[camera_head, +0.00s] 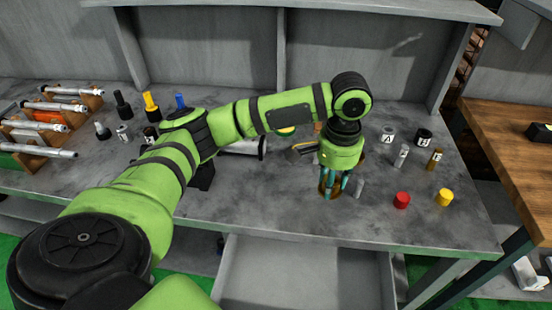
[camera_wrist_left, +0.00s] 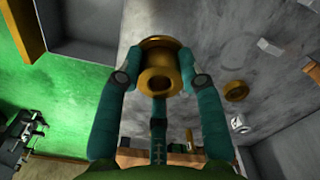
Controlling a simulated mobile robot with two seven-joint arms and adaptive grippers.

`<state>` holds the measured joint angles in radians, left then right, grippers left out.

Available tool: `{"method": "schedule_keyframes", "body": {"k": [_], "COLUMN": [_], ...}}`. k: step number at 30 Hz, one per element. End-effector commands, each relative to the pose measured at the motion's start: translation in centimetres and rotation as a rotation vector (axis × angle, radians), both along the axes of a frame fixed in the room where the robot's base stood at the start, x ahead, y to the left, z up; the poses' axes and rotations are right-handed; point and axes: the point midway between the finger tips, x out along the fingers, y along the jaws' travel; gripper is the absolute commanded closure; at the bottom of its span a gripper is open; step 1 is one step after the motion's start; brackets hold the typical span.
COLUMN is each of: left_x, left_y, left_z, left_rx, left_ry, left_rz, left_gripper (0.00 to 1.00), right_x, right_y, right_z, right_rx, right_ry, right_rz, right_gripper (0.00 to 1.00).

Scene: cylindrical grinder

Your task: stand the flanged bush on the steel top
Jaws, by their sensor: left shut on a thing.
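My left gripper (camera_head: 330,188) points down above the front part of the grey steel top (camera_head: 285,205). Its teal fingers are closed around the brass flanged bush (camera_wrist_left: 158,68), which fills the space between the fingertips in the left wrist view. The bush shows a wide flange and a central bore there. In the head view only brownish bits of it show between the fingers. I cannot tell whether it touches the top. My right gripper is not in view.
A grey cylinder (camera_head: 358,188), a red cap (camera_head: 401,200) and a yellow cap (camera_head: 444,197) stand right of my gripper. Several small parts, including a labelled black one (camera_head: 423,137), are behind them. An open drawer (camera_head: 300,275) lies below the front edge.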

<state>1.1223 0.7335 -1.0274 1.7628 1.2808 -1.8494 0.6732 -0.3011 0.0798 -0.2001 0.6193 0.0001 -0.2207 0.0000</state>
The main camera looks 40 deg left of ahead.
Motion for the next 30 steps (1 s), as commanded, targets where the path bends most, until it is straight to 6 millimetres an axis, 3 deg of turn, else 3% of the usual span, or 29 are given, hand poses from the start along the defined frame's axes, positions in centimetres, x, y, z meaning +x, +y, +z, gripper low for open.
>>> {"method": "schedule_keyframes", "body": {"k": [6, 13, 18, 25, 30], "left_x": [0.8, 1.5, 1.7, 1.6, 1.7], "left_y": [5.2, 9.3, 10.4, 10.4, 10.4], "left_z": [-2.8, -5.4, -6.3, -9.4, -10.2], "left_rx": [0.004, 0.002, 0.001, 0.001, 0.001], "left_ry": [0.001, 0.0, -0.002, 0.001, -0.003], "left_rz": [0.011, 0.006, 0.003, 0.002, 0.001], "left_gripper": [1.0, 1.0, 1.0, 1.0, 1.0], "right_x": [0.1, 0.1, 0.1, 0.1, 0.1], "right_y": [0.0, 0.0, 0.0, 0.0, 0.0], "right_z": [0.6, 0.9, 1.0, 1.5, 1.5], "right_rx": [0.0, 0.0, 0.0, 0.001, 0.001], "right_ry": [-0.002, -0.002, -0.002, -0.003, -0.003], "right_rz": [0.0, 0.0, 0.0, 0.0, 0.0], "right_gripper": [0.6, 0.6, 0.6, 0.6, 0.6]}}
